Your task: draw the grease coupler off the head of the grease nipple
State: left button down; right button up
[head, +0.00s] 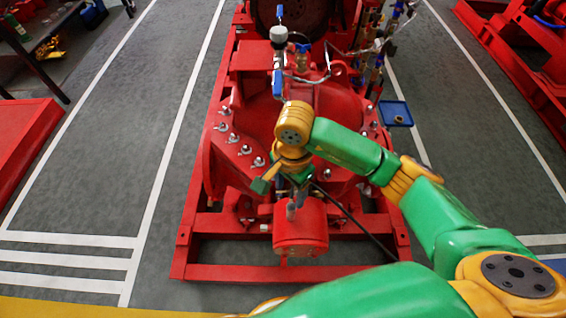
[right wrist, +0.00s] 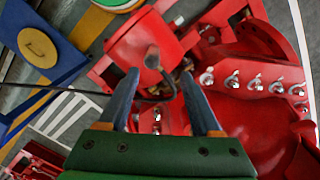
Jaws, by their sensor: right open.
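The grease coupler (right wrist: 152,58) is a small grey-brown cylinder in the right wrist view, in front of the red bearing housing. A dark hose runs from near it. In the head view, a small grey metal piece (head: 291,209), which looks like the coupler, shows just above the red housing. The grease nipple cannot be made out. My right gripper (head: 297,190) is over the housing, partly hidden by its own wrist. In the right wrist view its two fingers (right wrist: 162,78) are apart, with the coupler in the gap towards the tips; contact is not visible. My left gripper is out of view.
The red pump casing (head: 345,115) with several bolts stands behind the red housing (head: 300,240). A black hose (head: 355,220) trails right over the red base frame (head: 230,271). A blue tray (head: 396,113) is at the right.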

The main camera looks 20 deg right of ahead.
aim_at(292, 206)
jog(key=s+f, duration=0.1)
jog(key=f, duration=0.2)
jog(key=shift+s+f, duration=0.15)
jog(key=shift+s, duration=0.25)
notch_tip(292, 206, down, 2)
jog(key=shift+d+f, duration=0.1)
jog(key=shift+f, duration=0.1)
jog(key=shift+w+f, duration=0.25)
jog(key=shift+f, duration=0.15)
jog(key=shift+s+r, duration=0.1)
jog(key=shift+c, duration=0.6)
grip_shut()
jog(key=shift+c, duration=2.4)
grip_release()
grip_shut()
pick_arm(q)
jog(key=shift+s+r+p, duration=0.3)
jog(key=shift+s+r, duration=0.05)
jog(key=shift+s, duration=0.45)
pick_arm(e)
jog(key=shift+r, duration=0.15)
